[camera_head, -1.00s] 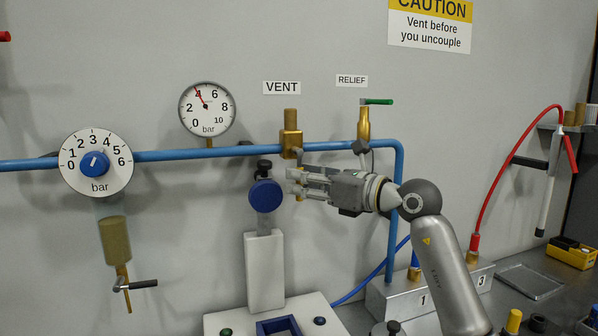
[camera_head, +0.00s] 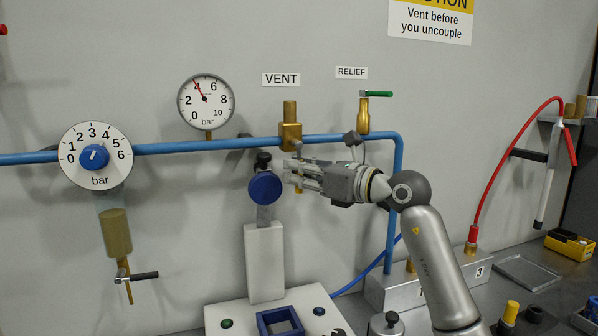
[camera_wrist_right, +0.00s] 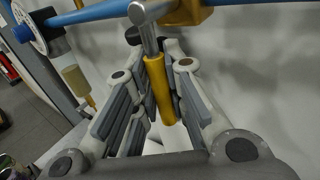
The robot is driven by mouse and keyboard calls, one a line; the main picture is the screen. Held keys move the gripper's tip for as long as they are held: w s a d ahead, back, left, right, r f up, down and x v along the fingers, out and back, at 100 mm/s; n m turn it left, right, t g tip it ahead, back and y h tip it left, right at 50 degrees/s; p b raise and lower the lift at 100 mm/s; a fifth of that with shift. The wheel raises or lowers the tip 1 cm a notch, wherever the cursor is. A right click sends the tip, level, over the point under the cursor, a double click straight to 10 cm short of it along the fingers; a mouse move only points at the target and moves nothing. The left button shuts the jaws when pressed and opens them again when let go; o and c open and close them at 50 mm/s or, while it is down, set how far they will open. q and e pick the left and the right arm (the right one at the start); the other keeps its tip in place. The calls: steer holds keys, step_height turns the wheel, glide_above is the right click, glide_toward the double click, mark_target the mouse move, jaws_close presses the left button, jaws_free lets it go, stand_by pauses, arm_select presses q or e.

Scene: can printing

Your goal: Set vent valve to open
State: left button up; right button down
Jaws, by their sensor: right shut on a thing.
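The vent valve has a brass body (camera_head: 291,135) on the blue pipe, under the VENT label (camera_head: 281,79). In the right wrist view its lever, a metal rod with a yellow sleeve (camera_wrist_right: 160,88), hangs down from the brass body (camera_wrist_right: 188,12). My right gripper (camera_head: 296,174) is just below the valve body, reaching in from the right. In the right wrist view its fingers (camera_wrist_right: 158,95) are on both sides of the yellow sleeve, shut on it. In the head view the fingers hide most of the lever. My left gripper is not in view.
A blue round knob (camera_head: 265,188) on a white stand is left of my fingertips. The relief valve (camera_head: 363,115) with a green lever is to the right. A pressure gauge (camera_head: 206,101) reads about 4 bar. A regulator dial (camera_head: 95,155) is far left.

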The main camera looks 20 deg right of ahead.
steer(key=shift+d, duration=0.15)
steer(key=d+r+n+g+h+p, duration=0.3)
steer(key=d+r+n+h+p, duration=0.2)
steer(key=n+h+p, duration=0.4)
steer(key=shift+r+n+h+p, duration=0.2)
steer(key=shift+n+h+p, duration=0.3)
steer(key=shift+n, duration=0.6)
stand_by(0.6)
steer(key=c, duration=1.5)
jaws_free()
steer(key=shift+w, duration=0.1)
steer(key=shift+o, duration=0.2)
steer(key=v, duration=1.2)
steer(key=shift+a, duration=0.15)
